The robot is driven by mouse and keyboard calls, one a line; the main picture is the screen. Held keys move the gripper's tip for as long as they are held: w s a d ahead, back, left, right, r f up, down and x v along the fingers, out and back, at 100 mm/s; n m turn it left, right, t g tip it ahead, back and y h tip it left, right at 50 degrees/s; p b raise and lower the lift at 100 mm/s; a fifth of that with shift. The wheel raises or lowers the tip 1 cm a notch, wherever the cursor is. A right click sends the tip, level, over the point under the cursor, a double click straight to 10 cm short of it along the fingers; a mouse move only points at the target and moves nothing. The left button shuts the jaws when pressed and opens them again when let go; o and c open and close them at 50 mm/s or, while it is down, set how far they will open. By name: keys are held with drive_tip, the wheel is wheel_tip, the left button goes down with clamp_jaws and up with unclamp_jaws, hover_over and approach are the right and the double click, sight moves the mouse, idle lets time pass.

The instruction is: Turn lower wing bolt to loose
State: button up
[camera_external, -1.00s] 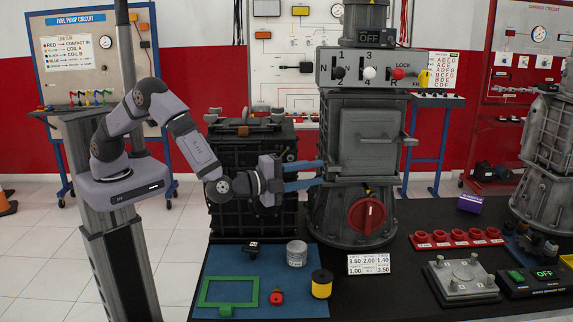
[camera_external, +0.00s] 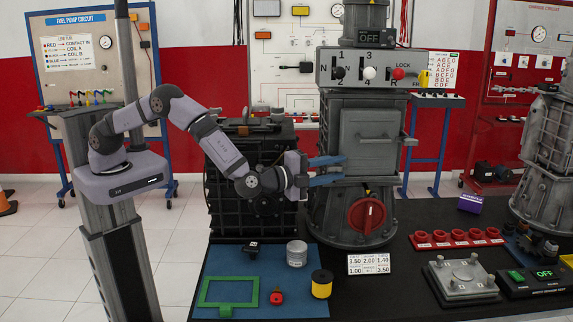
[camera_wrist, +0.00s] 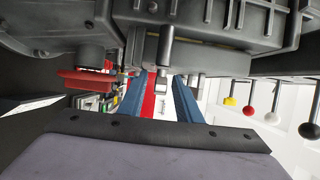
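My gripper (camera_external: 345,170) points right at the left edge of the grey door (camera_external: 371,142) on the engine trainer housing. Its two blue fingers are apart, one above the other, with a gap between them. In the wrist view the fingers (camera_wrist: 163,77) reach toward the housing side. A grey bolt-like part (camera_wrist: 165,46) hangs in line with the gap between them, and I cannot tell whether they touch it. A second grey part (camera_wrist: 195,82) lies just right of the right finger. Which of these is the lower wing bolt is not clear; the external view hides them behind the fingers.
A red rotary knob (camera_external: 367,215) sits below the door and shows at left in the wrist view (camera_wrist: 86,80). A panel with ball-ended levers (camera_external: 369,73) is above. A black ribbed unit (camera_external: 250,160) stands close behind my wrist. Small parts lie on the blue mat (camera_external: 225,265).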

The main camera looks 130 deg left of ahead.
clamp_jaws()
